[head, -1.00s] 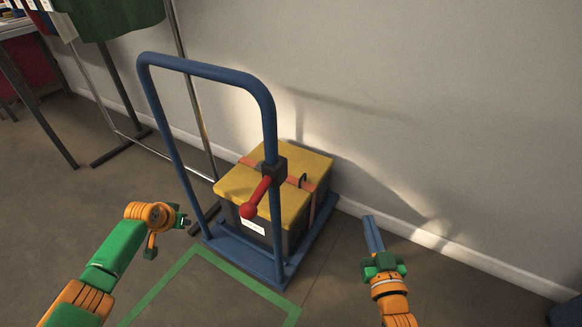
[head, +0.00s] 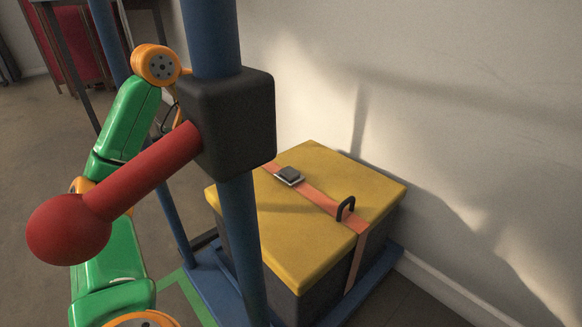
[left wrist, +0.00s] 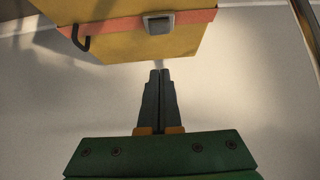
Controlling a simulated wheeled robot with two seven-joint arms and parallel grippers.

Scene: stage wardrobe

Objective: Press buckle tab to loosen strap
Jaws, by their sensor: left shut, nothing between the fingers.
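The buckle (head: 289,175), a dark tab in a pale frame, sits on an orange-red strap (head: 320,203) across the yellow lid of a dark box (head: 312,162). A black loop handle (head: 345,208) stands by the strap. In the left wrist view the buckle (left wrist: 159,23) is at the top, straight ahead of my left gripper (left wrist: 160,72). Its fingers are shut and empty, with the tips apart from the buckle in the picture. In the head view that gripper is hidden behind the trolley's black block. My right gripper is out of view.
The blue trolley's upright (head: 241,235) carries a black block (head: 232,122) and a red knobbed lever (head: 140,178), close to the camera and between it and my left gripper. The wall (head: 470,110) is close behind the box.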

